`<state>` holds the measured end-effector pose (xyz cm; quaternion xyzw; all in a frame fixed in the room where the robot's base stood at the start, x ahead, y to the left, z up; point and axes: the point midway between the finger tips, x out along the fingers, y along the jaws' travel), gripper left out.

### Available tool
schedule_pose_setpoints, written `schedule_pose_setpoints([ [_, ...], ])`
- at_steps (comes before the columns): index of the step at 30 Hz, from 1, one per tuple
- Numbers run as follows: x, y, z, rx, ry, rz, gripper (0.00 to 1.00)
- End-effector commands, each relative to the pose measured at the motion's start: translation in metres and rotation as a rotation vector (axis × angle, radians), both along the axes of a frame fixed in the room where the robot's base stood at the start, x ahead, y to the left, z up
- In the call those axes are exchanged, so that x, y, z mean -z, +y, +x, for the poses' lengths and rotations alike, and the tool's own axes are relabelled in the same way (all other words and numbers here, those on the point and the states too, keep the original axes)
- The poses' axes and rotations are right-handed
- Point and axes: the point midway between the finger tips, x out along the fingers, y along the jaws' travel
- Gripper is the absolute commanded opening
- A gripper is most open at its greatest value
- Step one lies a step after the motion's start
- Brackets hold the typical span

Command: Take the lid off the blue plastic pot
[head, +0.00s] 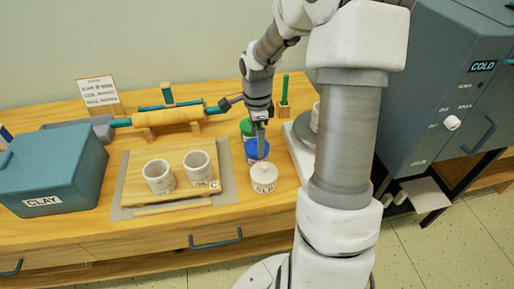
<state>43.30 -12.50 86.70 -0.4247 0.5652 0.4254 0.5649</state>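The blue pot (257,151) stands on the wooden table, between a green pot behind it and a white pot in front of it. Its blue lid appears to be on top, partly covered by my gripper. My gripper (261,146) points down at the top of the blue pot, with its fingertips at or just over the lid. The fingers are small and overlap in this view, so I cannot tell whether they touch or grip the lid.
The white pot with a knobbed lid (263,178) is close in front, and the green pot (247,128) close behind. Left is a board (190,199) with two cups. A round-topped grey device (299,147) stands close on the right. A teal CLAY box (58,170) is far left.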

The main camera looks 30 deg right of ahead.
Motion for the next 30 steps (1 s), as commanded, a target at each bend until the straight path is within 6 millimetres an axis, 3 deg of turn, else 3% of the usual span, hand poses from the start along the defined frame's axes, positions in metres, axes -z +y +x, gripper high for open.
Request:
schedule_pose_setpoints([
  [8,0.007,0.000,0.000,-0.001,-0.002,-0.001,1.00],
  [18,0.006,0.000,0.000,-0.001,-0.001,0.000,0.39],
  [30,-0.003,0.000,0.000,0.000,-0.002,-0.002,0.38],
])
